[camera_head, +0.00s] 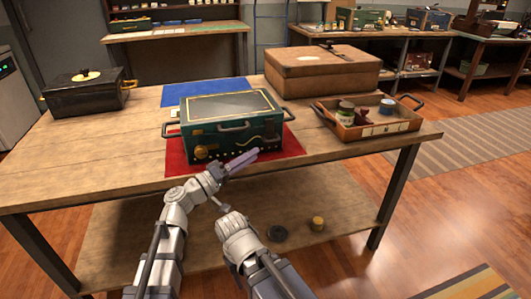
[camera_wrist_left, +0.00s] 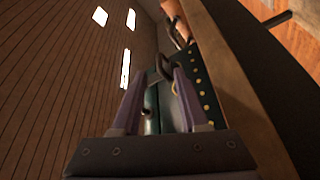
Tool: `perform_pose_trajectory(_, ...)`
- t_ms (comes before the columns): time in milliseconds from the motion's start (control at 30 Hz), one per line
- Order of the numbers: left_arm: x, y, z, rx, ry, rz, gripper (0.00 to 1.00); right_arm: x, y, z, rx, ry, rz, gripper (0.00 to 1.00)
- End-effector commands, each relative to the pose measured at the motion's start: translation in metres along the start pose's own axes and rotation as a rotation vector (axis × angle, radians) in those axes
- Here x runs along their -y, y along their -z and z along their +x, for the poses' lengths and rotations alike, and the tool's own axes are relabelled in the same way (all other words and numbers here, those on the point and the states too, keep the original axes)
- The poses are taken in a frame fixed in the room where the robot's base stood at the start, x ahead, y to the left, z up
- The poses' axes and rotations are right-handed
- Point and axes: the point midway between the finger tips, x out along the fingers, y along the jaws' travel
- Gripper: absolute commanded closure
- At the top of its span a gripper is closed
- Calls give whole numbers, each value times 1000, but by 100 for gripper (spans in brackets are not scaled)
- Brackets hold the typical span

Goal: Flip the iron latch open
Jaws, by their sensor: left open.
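A dark green box (camera_head: 215,143) with yellow trim and a glossy lid stands closed on a red mat (camera_head: 291,144). A dark metal bar (camera_head: 233,127) shows on its front, with a round brass piece lower left; I cannot tell which part is the iron latch. My left gripper (camera_head: 246,160) is open in front of the box, low near its front face. In the left wrist view the fingers (camera_wrist_left: 162,77) point at the green box (camera_wrist_left: 184,108), with a dark metal loop (camera_wrist_left: 160,66) near the fingertips; contact is unclear. My right arm shows below, but its gripper cannot be made out.
A blue mat (camera_head: 205,91) lies behind the box. A black box (camera_head: 85,98) stands left, a brown case (camera_head: 322,72) back right, and a wooden tray (camera_head: 375,130) of small items right. Bare tabletop (camera_head: 95,150) lies left of the red mat.

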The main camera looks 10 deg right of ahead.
Motion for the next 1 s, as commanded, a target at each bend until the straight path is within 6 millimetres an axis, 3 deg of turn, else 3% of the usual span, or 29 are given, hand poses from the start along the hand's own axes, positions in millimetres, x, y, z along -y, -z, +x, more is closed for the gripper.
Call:
perform_pose_trajectory(267, -1, 5, 5, -16, -11, -5, 56, 0, 0, 0, 0, 0, 0, 48)
perform_pose_trajectory(700, -2, 6, 67, -14, -11, -6, 56, -1, -1, -13, 0, 2, 1, 48)
perform_pose_trajectory(1000, -2, 4, 79, -14, -11, -5, 56, -1, -1, -14, 0, 3, 1, 48)
